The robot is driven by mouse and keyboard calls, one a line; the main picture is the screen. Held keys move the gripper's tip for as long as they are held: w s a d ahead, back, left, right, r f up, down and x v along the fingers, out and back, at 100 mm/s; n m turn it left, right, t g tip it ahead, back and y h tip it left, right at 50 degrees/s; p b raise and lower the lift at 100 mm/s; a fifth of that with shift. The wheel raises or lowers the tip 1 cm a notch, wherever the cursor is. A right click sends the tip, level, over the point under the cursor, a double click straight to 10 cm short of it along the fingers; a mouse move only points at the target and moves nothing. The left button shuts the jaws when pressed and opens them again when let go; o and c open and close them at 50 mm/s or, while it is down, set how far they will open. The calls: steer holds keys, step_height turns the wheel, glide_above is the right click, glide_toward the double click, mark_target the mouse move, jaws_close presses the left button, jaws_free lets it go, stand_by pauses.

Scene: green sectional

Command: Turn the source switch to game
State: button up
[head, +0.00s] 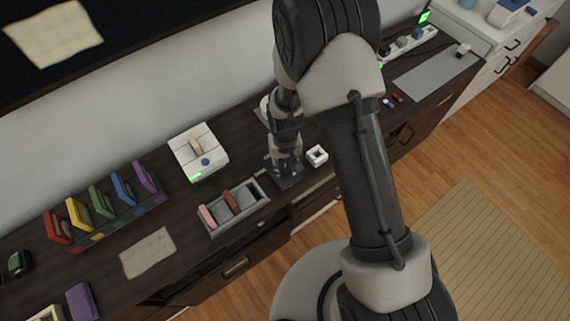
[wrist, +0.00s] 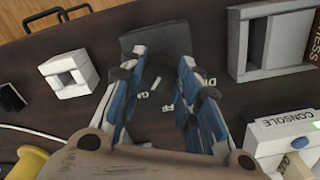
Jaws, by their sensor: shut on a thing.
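A dark grey block (wrist: 157,38), seemingly part of the source switch, stands on the dark cabinet top at my fingertips. In the head view my gripper (head: 286,178) is low over the cabinet top, and my arm covers much of the switch area. Which setting it points to cannot be told.
A hollow white block (wrist: 70,74) is close to my gripper. A grey slotted tray (head: 234,206) holds pink and brown pieces. A white box labelled CONSOLE (wrist: 285,130) is beside my gripper. Colored cartridges (head: 100,203) stand in a rack farther left.

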mark_target(285, 167)
steer(key=shift+m, duration=0.5)
steer(key=o, duration=1.1)
steer(key=shift+c, duration=0.2)
step_height(285, 167, up, 12)
steer(key=shift+r, duration=0.15)
